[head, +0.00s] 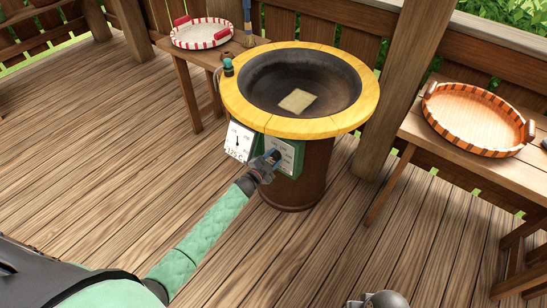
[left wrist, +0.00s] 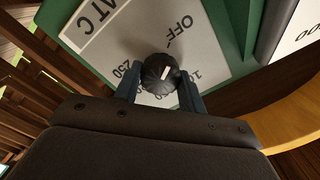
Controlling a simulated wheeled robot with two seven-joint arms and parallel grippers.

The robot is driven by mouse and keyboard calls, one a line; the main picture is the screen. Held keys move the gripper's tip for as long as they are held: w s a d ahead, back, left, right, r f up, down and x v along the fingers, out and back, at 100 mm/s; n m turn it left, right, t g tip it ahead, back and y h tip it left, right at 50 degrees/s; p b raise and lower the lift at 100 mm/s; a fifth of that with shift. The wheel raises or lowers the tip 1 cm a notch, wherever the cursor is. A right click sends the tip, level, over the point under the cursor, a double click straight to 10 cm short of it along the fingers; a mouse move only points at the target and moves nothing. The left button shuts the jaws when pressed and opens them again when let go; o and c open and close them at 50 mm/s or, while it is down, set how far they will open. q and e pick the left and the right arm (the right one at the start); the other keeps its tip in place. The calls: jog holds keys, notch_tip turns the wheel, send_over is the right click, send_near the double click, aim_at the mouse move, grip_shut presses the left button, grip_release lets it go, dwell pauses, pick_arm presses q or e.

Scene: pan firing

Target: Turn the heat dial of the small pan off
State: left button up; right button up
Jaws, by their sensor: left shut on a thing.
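The small pan (head: 344,108) is a dark round basin in a yellow rim on a brown drum base. Its green heat control box (head: 296,160) hangs on the front below the rim. My left gripper (head: 274,157) reaches the face of this box. In the left wrist view my left gripper (left wrist: 160,88) is shut on the dark round heat dial (left wrist: 158,70), one finger on each side. The dial has a short white mark. The panel (left wrist: 204,62) around it carries "OFF" at upper right and "250" at lower left. In the head view the gripper hides the dial.
A flat tan piece (head: 297,101) lies in the pan. A white thermometer-like gauge (head: 239,140) hangs left of the control box. A red-and-white tray (head: 201,45) stands on a table at back left, an orange-brown tray (head: 474,120) on a table at right.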

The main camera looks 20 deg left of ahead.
pick_arm(q)
jog(key=shift+n, duration=0.5)
pick_arm(e)
jog(key=shift+w+a+f, duration=0.1)
jog(key=shift+w+f, duration=0.05)
jog(key=shift+f, duration=0.55)
pick_arm(q)
jog(key=o, duration=1)
jog(key=shift+c, duration=0.2)
jog(key=shift+s+a+f, duration=0.1)
jog(key=shift+s+a, duration=0.05)
jog(key=shift+s, duration=0.1)
jog(key=b+v, duration=0.1)
jog(key=v, duration=0.6)
pick_arm(e)
jog(key=shift+s+r, duration=0.2)
jog(key=shift+r, duration=0.55)
jog(key=shift+s+r, duration=0.25)
jog(key=shift+r, duration=0.45)
jog(key=shift+s+r, duration=0.2)
jog(key=shift+r, duration=0.55)
